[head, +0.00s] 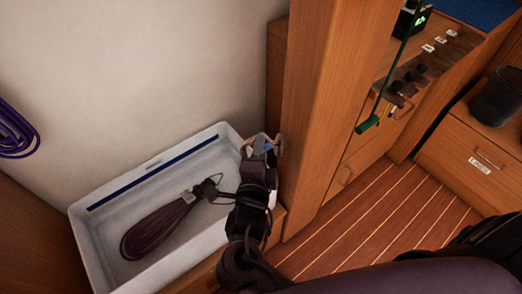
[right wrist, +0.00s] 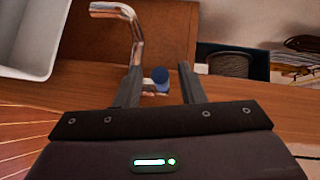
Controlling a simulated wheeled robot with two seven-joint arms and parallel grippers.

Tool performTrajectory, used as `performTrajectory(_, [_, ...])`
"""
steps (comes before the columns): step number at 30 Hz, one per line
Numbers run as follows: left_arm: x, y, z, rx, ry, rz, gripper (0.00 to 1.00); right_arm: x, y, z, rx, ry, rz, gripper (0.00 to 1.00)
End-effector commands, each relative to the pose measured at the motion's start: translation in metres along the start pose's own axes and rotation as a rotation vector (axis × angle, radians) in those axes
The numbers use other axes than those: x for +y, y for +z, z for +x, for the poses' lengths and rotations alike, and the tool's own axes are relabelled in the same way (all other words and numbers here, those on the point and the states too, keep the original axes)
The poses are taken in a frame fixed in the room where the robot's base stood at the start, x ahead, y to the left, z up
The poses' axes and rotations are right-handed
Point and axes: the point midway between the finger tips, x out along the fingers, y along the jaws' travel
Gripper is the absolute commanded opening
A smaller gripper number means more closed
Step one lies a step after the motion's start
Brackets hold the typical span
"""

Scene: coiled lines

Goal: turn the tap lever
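The tap shows in the right wrist view as a bent chrome spout (right wrist: 128,22) with a small blue-topped lever (right wrist: 160,75) on the wooden ledge. My right gripper (right wrist: 160,67) is open there, with one finger on each side of the blue part. I cannot tell whether either finger touches it. In the head view my right gripper (head: 262,152) is at the tap, by the right end of the white basin, and hides most of it. A bit of blue lever (head: 268,148) shows between the fingers. My left gripper is in neither view.
The white basin (head: 82,222) holds a dark coiled line (head: 158,226). A wooden post (head: 325,90) stands close right of the tap. A purple coil (head: 14,132) hangs on the left wall. Plank floor (head: 375,205) lies clear at right.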

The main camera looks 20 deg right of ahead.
Motion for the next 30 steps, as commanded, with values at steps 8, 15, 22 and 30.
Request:
performTrajectory(8, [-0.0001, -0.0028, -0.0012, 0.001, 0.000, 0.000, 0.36, 0.0000, -0.0004, 0.0066, 0.000, 0.002, 0.000, 0.36])
performTrajectory(15, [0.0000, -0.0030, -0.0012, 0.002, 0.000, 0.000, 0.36, -0.0001, -0.0003, 0.0064, 0.000, 0.001, 0.000, 0.15])
performTrajectory(22, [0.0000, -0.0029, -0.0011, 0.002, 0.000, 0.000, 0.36, 0.0002, -0.0003, 0.0062, 0.000, 0.002, -0.001, 0.00])
performTrajectory(30, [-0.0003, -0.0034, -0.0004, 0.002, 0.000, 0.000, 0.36, 0.0015, -0.0020, 0.0071, -0.041, -0.005, -0.008, 0.00])
